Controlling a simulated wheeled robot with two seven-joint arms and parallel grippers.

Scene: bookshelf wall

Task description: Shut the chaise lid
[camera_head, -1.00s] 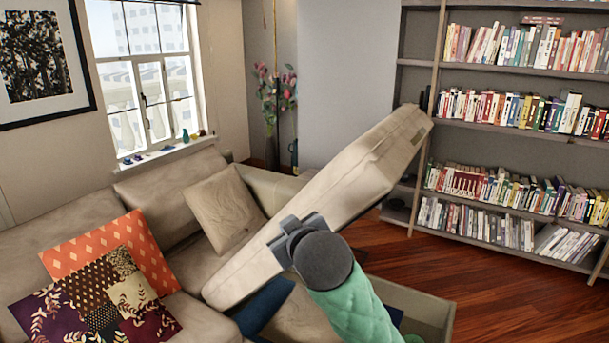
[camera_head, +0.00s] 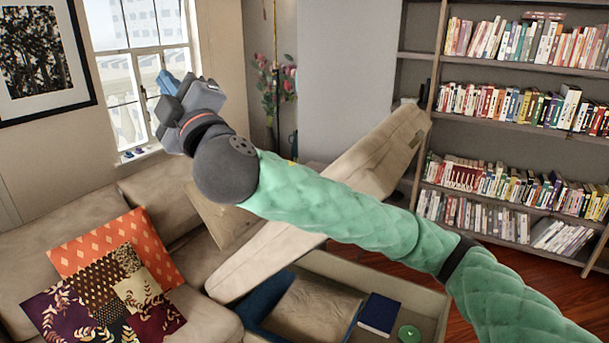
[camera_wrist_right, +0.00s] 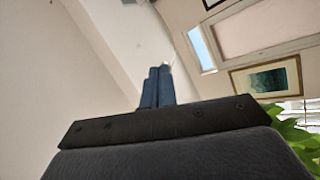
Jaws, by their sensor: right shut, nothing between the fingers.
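The beige chaise lid (camera_head: 385,160) stands raised and tilted in the head view, its upper end toward the bookshelf and its lower end by the sofa seat. The storage box (camera_head: 436,318) under it is open. My right arm crosses in front of the lid and hides its middle. My right gripper (camera_head: 166,82) is shut and empty, up in front of the window, left of and above the lid, apart from it. Its blue fingers also show pressed together in the right wrist view (camera_wrist_right: 158,87), pointing up toward the ceiling. My left gripper is out of view.
In the box lie a dark blue book (camera_head: 379,314), a green round object (camera_head: 409,333) and some cloth. Cushions (camera_head: 115,255) lie on the sofa at left. A bookshelf (camera_head: 505,138) stands at right, with bare wood floor before it.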

